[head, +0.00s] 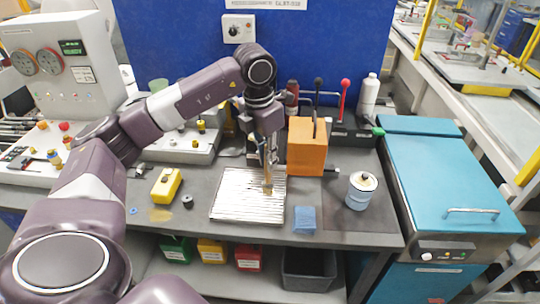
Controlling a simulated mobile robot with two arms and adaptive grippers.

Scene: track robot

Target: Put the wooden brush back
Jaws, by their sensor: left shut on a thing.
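My left gripper (266,150) reaches in from the left and points down, shut on the wooden brush (268,184). The brush is narrow, light brown and roughly upright. Its lower end is at the right part of a pale ribbed plate (232,196); I cannot tell whether it touches. My gripper hides the upper part of the brush. An orange block-shaped holder (306,155) stands just right of the gripper, with a dark upright item at its top. My right gripper is not in view.
A blue cloth or sponge (304,219) and a lidded pale-blue pot (360,190) are on the right. A yellow block (166,185) lies left. Levers and a white bottle (369,95) stand behind. A teal-topped unit (440,180) bounds the right side. Bins sit below the bench.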

